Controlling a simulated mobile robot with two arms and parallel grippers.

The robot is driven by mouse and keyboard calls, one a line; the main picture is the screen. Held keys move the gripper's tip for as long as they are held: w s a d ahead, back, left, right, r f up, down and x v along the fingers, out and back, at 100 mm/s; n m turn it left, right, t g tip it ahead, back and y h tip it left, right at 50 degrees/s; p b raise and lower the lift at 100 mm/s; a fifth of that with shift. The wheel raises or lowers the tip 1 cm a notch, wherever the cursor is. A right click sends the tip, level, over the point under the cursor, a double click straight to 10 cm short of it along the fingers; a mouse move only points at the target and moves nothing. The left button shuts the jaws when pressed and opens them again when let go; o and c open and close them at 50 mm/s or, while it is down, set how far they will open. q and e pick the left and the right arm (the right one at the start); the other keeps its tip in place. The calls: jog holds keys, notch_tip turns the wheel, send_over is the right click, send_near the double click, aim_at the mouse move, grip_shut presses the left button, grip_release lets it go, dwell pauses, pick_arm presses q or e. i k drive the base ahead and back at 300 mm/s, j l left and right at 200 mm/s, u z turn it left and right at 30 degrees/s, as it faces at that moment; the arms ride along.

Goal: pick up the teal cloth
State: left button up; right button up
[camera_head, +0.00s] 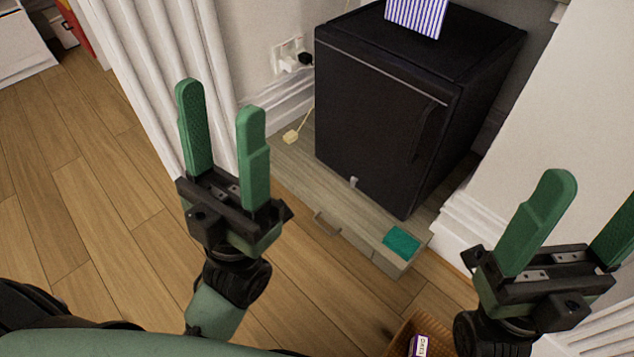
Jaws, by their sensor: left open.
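The teal cloth (401,242) lies flat as a small folded square near the right front corner of a low wooden plinth (357,243). My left gripper (219,100) is open and empty, fingers pointing up in the picture, to the left of the cloth and apart from it. My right gripper (596,205) is to the right of the cloth, its two fingers spread apart with nothing seen between them. Part of its right finger is cut off by the picture edge.
A black mini fridge (385,115) stands on the plinth behind the cloth, with a striped item (416,14) on top. White fluted columns stand on both sides. A wicker basket (400,345) holding a purple-and-white box (419,346) is at the bottom. Wooden floor (85,190) is clear at left.

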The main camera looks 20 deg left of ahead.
aim_at(398, 240)
jog(key=i+j+z, duration=0.25)
jog(key=j, duration=0.15)
jog(key=i+j+z, duration=0.1)
jog(key=j+z, duration=0.2)
jog(key=i+j+z, duration=0.1)
jog(key=j+z, duration=0.15)
jog(key=j, duration=0.25)
jog(key=i+j+z, duration=0.1)
jog(key=j+z, duration=0.15)
jog(key=j, duration=0.25)
